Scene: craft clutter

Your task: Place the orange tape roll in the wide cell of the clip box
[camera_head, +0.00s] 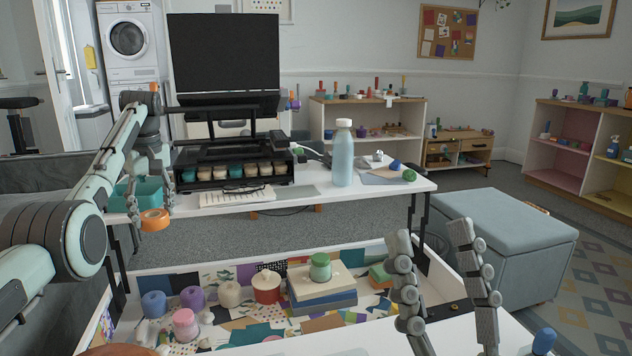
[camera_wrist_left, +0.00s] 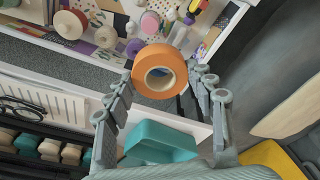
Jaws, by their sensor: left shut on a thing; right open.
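The orange tape roll (camera_head: 154,224) is held between the fingertips of my left gripper (camera_head: 150,210), in front of the left end of the desk. In the left wrist view the roll (camera_wrist_left: 160,51) faces the camera, its hole visible, with a finger on each side. A teal box (camera_head: 148,190), perhaps the clip box, is at the desk's left end, behind my left fingers. It also shows below the roll in the left wrist view (camera_wrist_left: 160,141); its cells cannot be made out. My right gripper (camera_head: 432,236) is open and empty above the white table at the lower right.
A water bottle (camera_head: 343,155) stands farther right. A low tray (camera_head: 380,315) of craft clutter lies in front of the desk.

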